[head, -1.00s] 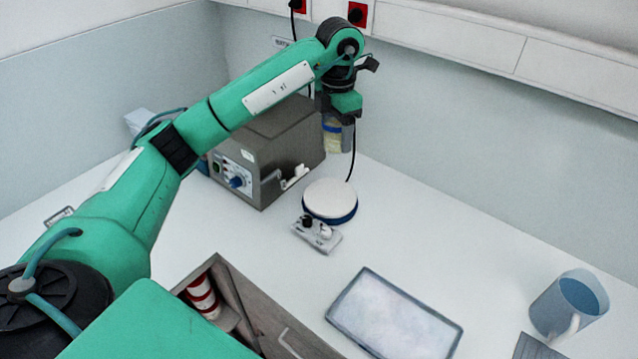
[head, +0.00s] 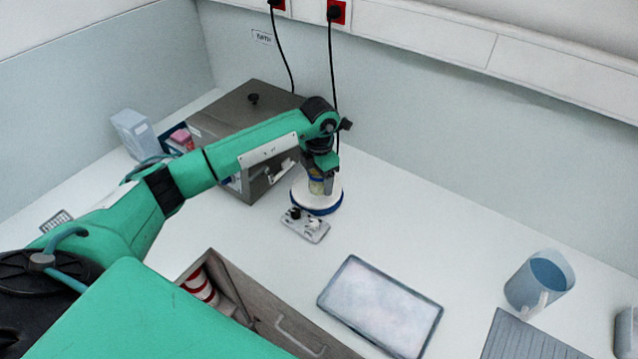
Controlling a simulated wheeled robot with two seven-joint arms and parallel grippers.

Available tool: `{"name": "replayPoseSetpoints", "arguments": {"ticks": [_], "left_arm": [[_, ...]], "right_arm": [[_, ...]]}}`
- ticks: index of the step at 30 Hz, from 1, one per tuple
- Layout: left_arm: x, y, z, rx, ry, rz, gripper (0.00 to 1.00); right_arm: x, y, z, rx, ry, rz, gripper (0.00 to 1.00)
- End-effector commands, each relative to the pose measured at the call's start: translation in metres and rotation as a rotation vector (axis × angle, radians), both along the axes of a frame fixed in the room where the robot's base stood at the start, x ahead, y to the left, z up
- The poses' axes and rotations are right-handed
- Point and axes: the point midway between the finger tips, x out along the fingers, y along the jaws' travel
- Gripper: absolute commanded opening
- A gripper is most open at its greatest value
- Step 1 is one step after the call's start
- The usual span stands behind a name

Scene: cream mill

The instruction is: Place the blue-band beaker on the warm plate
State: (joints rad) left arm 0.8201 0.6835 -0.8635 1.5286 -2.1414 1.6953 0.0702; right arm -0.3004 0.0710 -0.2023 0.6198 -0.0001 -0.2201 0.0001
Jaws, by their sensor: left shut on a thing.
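The warm plate (head: 300,200) is a round white disc with a blue rim, joined to a small grey control box (head: 306,225) with knobs. My left gripper (head: 323,184) is over the plate and shut on the blue-band beaker (head: 316,187), a small vessel with yellowish contents. The beaker looks upright and its lower end overlaps the white top in the picture. I cannot tell whether it touches the plate. The gripper's fingers hide part of the beaker. My right gripper is not in view.
A grey-brown box-shaped device (head: 255,105) stands close behind and left of the plate. A framed pale mat (head: 380,305), a blue jug (head: 540,281) and a grey ribbed board (head: 530,340) lie to the right. An open drawer unit (head: 270,310) is in front. The bench between is clear.

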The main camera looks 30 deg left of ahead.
Motion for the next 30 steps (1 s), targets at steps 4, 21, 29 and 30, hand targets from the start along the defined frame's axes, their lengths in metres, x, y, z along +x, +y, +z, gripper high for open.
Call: {"name": "replayPoseSetpoints", "arguments": {"ticks": [4,21,29,30], "left_arm": [[-0.001,0.0,-0.02,0.0,0.006,0.0,0.41],[-0.001,0.0,-0.04,0.001,0.002,0.0,0.82],[-0.001,0.0,-0.04,0.001,0.002,0.0,0.89],[-0.001,0.0,-0.04,0.001,0.002,0.0,0.89]], "right_arm": [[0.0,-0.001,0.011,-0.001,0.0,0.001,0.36],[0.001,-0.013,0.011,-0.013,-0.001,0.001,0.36],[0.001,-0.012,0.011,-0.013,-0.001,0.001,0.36],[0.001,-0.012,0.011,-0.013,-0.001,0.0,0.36]]}}
